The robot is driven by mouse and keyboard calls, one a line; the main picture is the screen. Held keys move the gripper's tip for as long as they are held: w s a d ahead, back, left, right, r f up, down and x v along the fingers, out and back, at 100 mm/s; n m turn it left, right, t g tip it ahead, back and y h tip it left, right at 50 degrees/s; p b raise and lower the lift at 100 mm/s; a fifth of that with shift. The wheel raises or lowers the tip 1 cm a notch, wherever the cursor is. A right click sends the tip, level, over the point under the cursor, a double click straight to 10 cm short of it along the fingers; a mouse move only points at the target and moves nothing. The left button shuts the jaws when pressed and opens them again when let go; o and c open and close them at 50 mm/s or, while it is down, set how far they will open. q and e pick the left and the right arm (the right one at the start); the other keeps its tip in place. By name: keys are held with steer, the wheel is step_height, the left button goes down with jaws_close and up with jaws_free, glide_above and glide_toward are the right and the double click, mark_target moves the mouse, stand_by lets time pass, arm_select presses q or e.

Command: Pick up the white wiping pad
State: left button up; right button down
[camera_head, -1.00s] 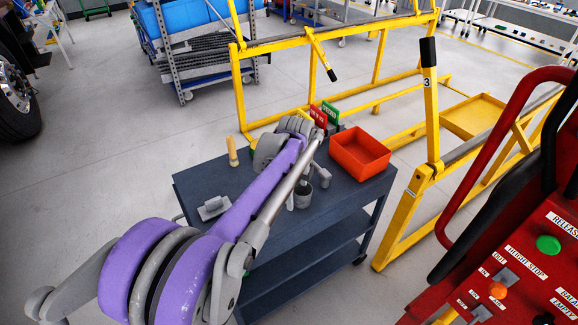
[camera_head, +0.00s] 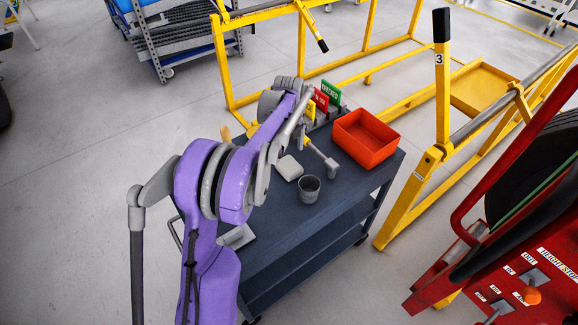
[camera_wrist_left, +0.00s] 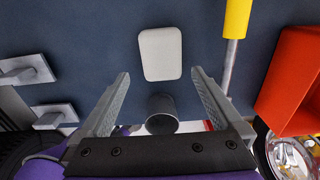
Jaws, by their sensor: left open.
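My left gripper (camera_wrist_left: 160,76) is open and empty. In the wrist view the pad appears just beyond its fingertips, roughly centred between them, with no contact visible. In the head view my purple left arm reaches over the cart's back part, and its fingers are hard to make out. My right gripper is not in view.
The cart top (camera_head: 275,240) also holds the grey cup (camera_head: 309,190), a mallet (camera_head: 331,167), a red bin (camera_head: 366,138) and a grey flat tool (camera_head: 237,237). Coloured sign cards (camera_head: 330,93) stand at the back. A yellow frame (camera_head: 410,195) and a red machine (camera_head: 500,270) stand to the right.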

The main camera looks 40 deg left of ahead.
mark_target(289, 165)
arm_select(q)
steer(key=f, duration=0.8)
steer(key=shift+w+a+f, duration=0.1)
steer(key=shift+w, duration=0.1)
steer(key=c, duration=1.1)
step_height(289, 165, up, 10)
steer(key=shift+r, duration=0.1)
steer(key=o, duration=0.8)
steer(key=shift+c, duration=0.2)
steer(key=c, duration=0.6)
